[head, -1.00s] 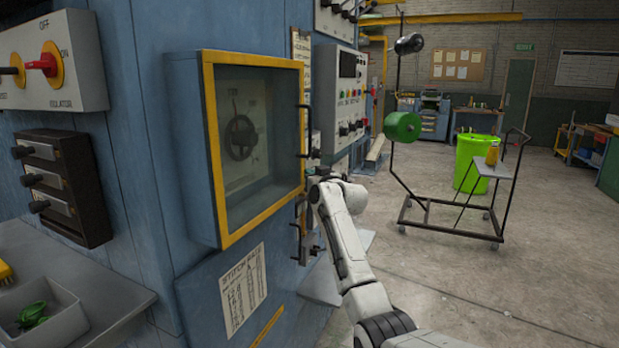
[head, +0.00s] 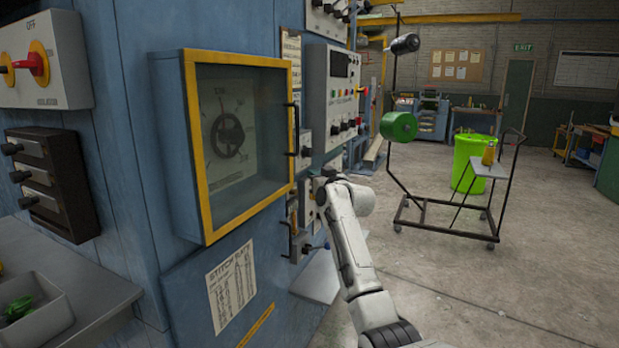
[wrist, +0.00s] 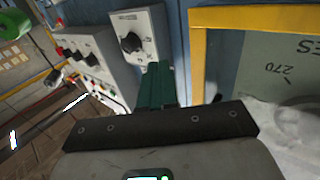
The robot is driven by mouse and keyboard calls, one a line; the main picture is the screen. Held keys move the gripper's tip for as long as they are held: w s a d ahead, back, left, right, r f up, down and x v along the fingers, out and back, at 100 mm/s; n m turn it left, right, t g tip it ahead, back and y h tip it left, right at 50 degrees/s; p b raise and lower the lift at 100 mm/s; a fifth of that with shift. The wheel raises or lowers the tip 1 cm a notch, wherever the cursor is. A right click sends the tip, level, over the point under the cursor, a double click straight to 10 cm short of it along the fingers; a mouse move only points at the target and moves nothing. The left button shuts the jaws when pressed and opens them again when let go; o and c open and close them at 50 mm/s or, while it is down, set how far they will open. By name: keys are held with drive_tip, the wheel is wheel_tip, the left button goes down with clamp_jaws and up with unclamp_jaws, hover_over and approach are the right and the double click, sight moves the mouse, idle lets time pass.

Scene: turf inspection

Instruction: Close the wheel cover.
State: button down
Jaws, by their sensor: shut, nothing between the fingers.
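The wheel cover (head: 196,150) is a yellow-framed clear pane on the front of a blue box, left of centre in the head view. Its frame appears flush with the box, with a black handle (head: 291,130) at its right edge. The dark handwheel (head: 227,135) shows behind the pane. In the wrist view the yellow frame (wrist: 198,70) is at upper right, beside a dial plate (wrist: 285,70) marked 270. My gripper (wrist: 162,72) is shut and empty, its green fingers left of the frame and apart from it in the picture. In the head view its fingertips are hard to make out.
A grey control panel (head: 333,95) stands right of the cover, and a small box with a black knob (wrist: 140,38) shows beyond my fingers. A shelf with a tray (head: 40,310) juts out at lower left.

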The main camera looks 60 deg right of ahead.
drive_tip(key=s+b, duration=0.1)
drive_tip(key=s, duration=0.8)
drive_tip(key=w+a+f+n+g+y, duration=0.1)
drive_tip(key=w+a+f+y, duration=0.15)
drive_tip(key=a+f, duration=0.45)
drive_tip(key=w+a+f+n+y, duration=0.15)
drive_tip(key=w+a+f, duration=0.25)
drive_tip(key=a+f, duration=0.4)
drive_tip(key=s+a+f+n+g+y, duration=0.15)
drive_tip(key=a+f+g+y, duration=0.3)
drive_tip(key=a+f, duration=1.15)
drive_tip(key=s+a+f+n+g+y, duration=0.1)
drive_tip(key=s+a+f, duration=0.2)
drive_tip(key=s+a, duration=0.3)
drive_tip(key=s+a+f+g+y, duration=0.1)
drive_tip(key=s+a+f+g, duration=0.2)
drive_tip(key=a, duration=0.5)
drive_tip(key=s+a+f+g, duration=0.1)
drive_tip(key=s+a, duration=0.3)
drive_tip(key=s, duration=0.5)
drive_tip(key=s+a+f+n+g, duration=0.1)
drive_tip(key=s+a+g, duration=0.2)
drive_tip(key=s, duration=0.6)
drive_tip(key=shift+a+f+n, duration=0.3)
drive_tip(key=shift+a+f, duration=0.1)
drive_tip(key=shift+a, duration=0.05)
drive_tip(key=shift+s, duration=0.1)
